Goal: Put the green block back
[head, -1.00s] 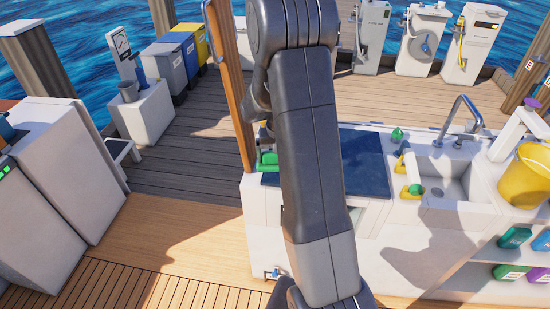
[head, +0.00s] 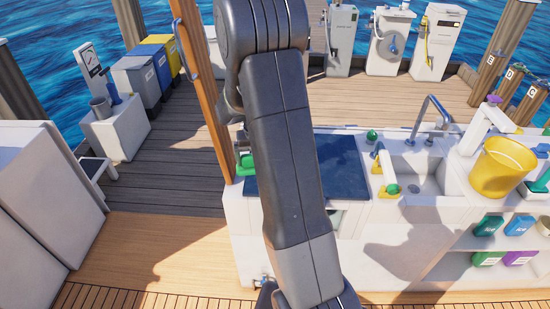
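A green piece (head: 247,166), possibly the green block, shows at the left end of the white counter, beside the dark blue panel. My arm covers its right side, so its full shape is hidden. A small dark grey part, likely of my gripper (head: 242,142), shows just above it behind my arm. The fingers are hidden, and I cannot tell whether they touch the green piece.
A wooden post (head: 200,90) rises at the counter's left end. The counter holds a sink (head: 425,178), a green knob (head: 371,136) and a yellow bucket (head: 502,167). A white cabinet (head: 45,195) stands at left. The deck between is clear.

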